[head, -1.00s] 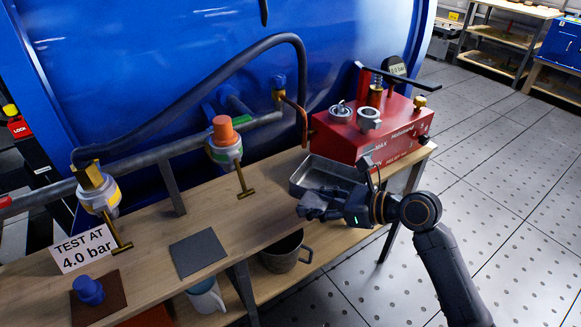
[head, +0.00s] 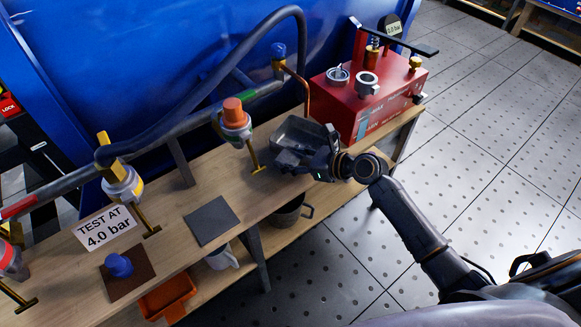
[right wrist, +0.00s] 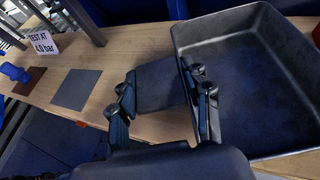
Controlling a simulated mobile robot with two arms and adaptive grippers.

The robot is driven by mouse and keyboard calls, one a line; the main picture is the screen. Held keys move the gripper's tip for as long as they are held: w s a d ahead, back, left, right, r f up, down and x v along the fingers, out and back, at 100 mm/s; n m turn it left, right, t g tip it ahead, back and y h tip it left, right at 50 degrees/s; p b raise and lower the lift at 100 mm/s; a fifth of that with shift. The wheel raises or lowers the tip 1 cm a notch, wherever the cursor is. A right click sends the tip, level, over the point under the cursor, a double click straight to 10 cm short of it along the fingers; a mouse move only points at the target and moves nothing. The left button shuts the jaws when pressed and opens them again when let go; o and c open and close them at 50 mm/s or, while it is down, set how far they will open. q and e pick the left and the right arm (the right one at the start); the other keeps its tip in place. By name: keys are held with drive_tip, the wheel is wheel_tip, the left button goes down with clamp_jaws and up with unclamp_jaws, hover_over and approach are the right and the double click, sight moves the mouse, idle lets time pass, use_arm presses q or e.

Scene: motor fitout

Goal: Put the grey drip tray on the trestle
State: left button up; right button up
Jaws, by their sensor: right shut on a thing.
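The grey drip tray (head: 275,139) is a shallow open metal box above the right part of the wooden trestle top (head: 187,199), left of the red pump unit. It looks empty and fills the right of the right wrist view (right wrist: 255,85). My right gripper (head: 300,160) is at the tray's near side, shut on it. In the right wrist view its fingers (right wrist: 163,100) are apart, with a flat dark plate between them and one finger against the tray's wall. I cannot tell whether the tray touches the wood. My left gripper is not in view.
The red pump unit (head: 365,103) stands close right of the tray. A valve with an orange cap (head: 234,112) hangs close to its left. A grey mat (head: 211,220), a test sign (head: 106,228) and a blue knob (head: 119,265) sit further left. A pot (head: 290,213) is below.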

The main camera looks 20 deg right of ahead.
wheel_tip(320, 180, down, 4)
drive_tip(key=shift+r+b, duration=0.15)
drive_tip(key=shift+b, duration=0.4)
drive_tip(key=o, duration=1.3)
drive_tip(key=shift+o, duration=0.2)
drive_tip(key=shift+s+r, duration=0.1)
drive_tip(key=v, duration=1.2)
drive_tip(key=shift+p, duration=0.45)
